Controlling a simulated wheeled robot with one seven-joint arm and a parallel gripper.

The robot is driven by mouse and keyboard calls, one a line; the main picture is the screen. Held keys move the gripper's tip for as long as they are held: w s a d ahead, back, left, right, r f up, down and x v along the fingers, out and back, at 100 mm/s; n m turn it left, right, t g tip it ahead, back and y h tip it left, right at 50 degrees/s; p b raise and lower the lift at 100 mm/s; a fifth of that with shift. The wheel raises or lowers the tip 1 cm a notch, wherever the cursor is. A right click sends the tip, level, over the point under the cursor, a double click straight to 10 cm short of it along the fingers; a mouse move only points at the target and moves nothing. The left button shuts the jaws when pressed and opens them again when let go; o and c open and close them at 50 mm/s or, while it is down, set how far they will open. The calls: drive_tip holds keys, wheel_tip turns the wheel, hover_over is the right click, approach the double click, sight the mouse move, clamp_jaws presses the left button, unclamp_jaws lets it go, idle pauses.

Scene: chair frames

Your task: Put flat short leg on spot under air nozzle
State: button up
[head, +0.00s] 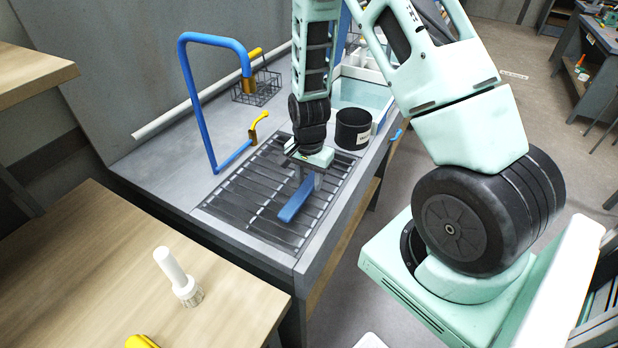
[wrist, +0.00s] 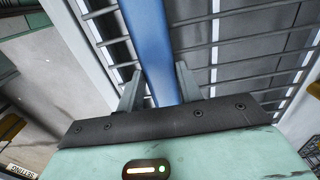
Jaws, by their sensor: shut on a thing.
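A flat blue bar, which looks like the flat short leg (head: 294,203), is between the fingers of my gripper (head: 305,180) in the head view. It sits over the dark slatted grate of the workbench (head: 243,198). In the wrist view the blue bar (wrist: 150,45) runs between the two grey fingers of my gripper (wrist: 158,85), which is shut on it. I cannot tell whether the bar touches the slats. I cannot tell which part is the air nozzle. No marked spot is clear.
A black cup (head: 353,128) stands right of my gripper, near a pale bin (head: 362,95). A wire basket (head: 257,88) is at the back. A yellow handle (head: 257,127) stands by the grate. A wooden table (head: 90,270) at front left holds a white nozzle-shaped piece (head: 178,277).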

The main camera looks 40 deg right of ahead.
drive_tip(key=shift+f, duration=0.15)
drive_tip(key=o, duration=1.1)
